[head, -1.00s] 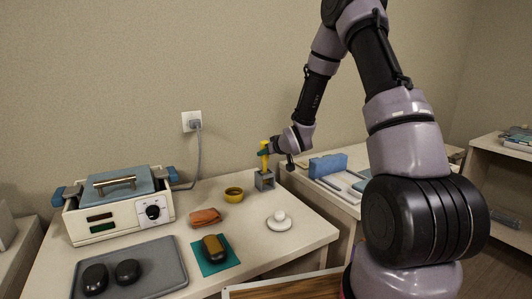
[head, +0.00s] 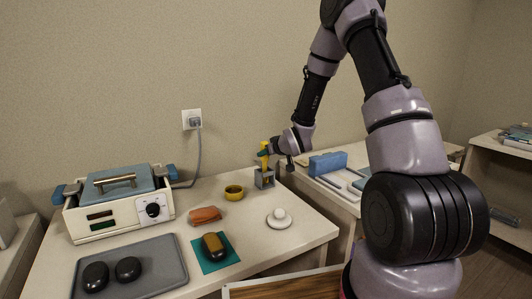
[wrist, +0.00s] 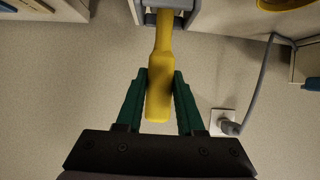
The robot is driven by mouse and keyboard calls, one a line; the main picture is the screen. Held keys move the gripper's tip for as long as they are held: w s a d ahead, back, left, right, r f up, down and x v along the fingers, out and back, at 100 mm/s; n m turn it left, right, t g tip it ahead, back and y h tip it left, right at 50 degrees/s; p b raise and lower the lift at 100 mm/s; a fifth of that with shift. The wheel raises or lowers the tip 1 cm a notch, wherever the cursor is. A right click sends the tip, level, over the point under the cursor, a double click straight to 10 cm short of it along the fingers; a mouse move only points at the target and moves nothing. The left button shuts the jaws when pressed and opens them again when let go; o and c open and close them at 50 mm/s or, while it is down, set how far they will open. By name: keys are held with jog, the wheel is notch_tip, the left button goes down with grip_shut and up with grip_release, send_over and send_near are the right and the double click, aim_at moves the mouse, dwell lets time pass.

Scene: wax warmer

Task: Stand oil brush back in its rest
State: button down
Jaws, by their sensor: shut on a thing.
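The oil brush (head: 264,148) has a yellow handle and stands roughly upright at its grey rest (head: 264,180), near the table's back right corner. In the wrist view, the handle (wrist: 160,85) lies between my gripper's green fingers (wrist: 160,95), which are shut on its thicker end. Its thin end reaches into the opening of the grey rest (wrist: 186,5) at the top edge. How deep it sits is hidden. My gripper also shows small in the head view (head: 268,151), above the rest.
A yellow bowl (head: 234,192), an orange cloth (head: 205,215) and a white lidded dish (head: 279,218) stand left of and before the rest. The wax warmer (head: 118,205) is farther left. A cord runs to the wall socket (head: 192,119). A side table with a blue box (head: 328,164) is at right.

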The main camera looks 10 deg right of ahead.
jog(key=shift+f, duration=0.35)
jog(key=shift+c, duration=2.2)
grip_release()
jog(key=v, duration=0.8)
